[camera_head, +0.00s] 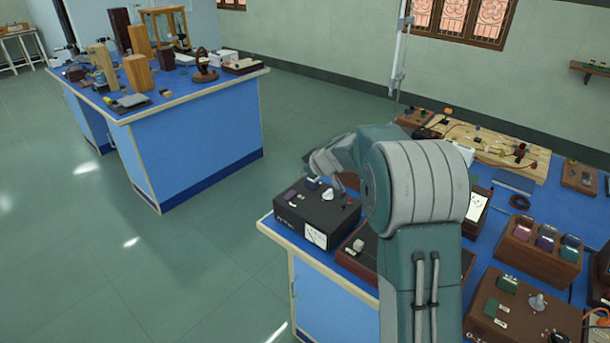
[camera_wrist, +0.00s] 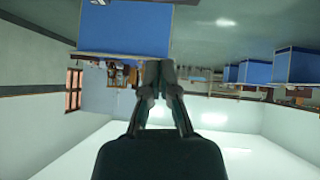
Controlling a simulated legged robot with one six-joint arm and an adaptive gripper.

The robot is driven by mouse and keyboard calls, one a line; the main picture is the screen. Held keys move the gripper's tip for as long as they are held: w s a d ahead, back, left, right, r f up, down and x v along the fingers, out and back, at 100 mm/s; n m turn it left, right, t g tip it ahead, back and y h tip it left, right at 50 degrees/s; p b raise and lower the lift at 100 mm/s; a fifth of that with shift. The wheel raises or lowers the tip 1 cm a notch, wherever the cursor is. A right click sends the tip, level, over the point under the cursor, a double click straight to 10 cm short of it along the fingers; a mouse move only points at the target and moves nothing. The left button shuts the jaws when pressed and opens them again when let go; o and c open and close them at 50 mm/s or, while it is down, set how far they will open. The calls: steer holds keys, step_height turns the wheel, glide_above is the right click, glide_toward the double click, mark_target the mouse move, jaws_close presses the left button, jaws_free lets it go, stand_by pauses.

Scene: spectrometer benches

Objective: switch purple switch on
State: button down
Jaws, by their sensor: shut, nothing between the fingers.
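A dark box (camera_head: 318,220) with a white meter face on its front sits at the near left corner of the right-hand blue bench. A small purple switch (camera_head: 290,195) is on the left of its top, beside a teal part (camera_head: 312,183) and a pale knob (camera_head: 327,195). Whether the switch is on is too small to tell. My gripper (camera_head: 314,172) is near the back of this box, partly hidden by my arm. In the wrist view my gripper (camera_wrist: 160,66) is shut and empty. That view is upside down, and I cannot make out the switch there.
A brown holder (camera_head: 540,254) with several coloured blocks and a brown instrument box (camera_head: 520,312) stand on the bench at right. A wooden board (camera_head: 485,148) with wires lies farther back. Another blue bench (camera_head: 190,140) stands at left, with open floor between.

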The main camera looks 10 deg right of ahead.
glide_above(291, 192)
steer(key=s, duration=0.1)
step_height(291, 192, down, 5)
steer(key=shift+s+d+r, duration=0.1)
steer(key=shift+s+r, duration=0.05)
steer(key=shift+d+f, duration=0.2)
steer(key=shift+f, duration=1.05)
steer(key=shift+d+f, duration=0.1)
steer(key=shift+f, duration=0.5)
steer(key=shift+d+f+y, duration=0.1)
steer(key=shift+f+y, duration=0.2)
